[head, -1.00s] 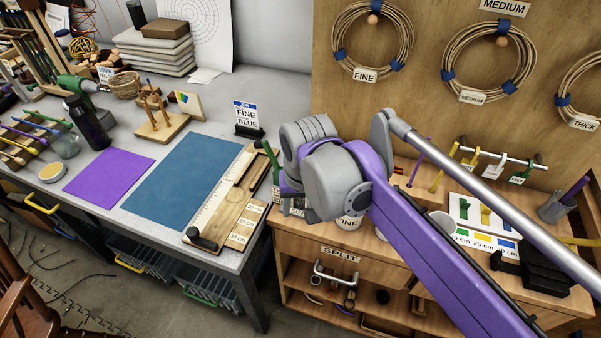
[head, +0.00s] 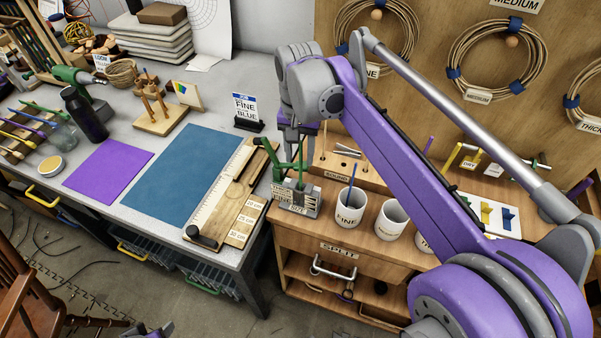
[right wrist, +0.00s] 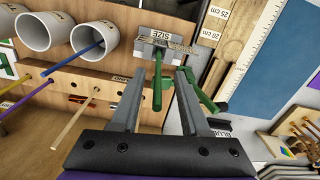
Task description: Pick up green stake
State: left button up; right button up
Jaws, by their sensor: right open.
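An upright green stake (head: 300,165) stands at the grey block marked SIZE (head: 296,196), on the wooden cabinet. My right gripper (head: 291,148) points down just above the block, partly hidden by its own arm. In the right wrist view its fingers (right wrist: 161,78) are open, with the green stake (right wrist: 157,88) between them, nearer the left finger. I see no clear contact. A second, bent green handle (right wrist: 207,98) lies by the right finger. A small grey part at the bottom edge of the head view looks like my left gripper (head: 148,331), mostly cut off.
White cups (head: 349,210) stand right of the block, one holding a blue stick. The wooden measuring board (head: 240,205) and blue mat (head: 185,180) lie left on the grey bench. Cane coils (head: 497,60) hang on the back panel.

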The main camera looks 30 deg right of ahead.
aim_at(301, 165)
notch_tip(301, 165, down, 4)
jog(key=shift+d+r, duration=0.1)
jog(key=shift+d, duration=0.05)
grip_shut()
dwell(0.3)
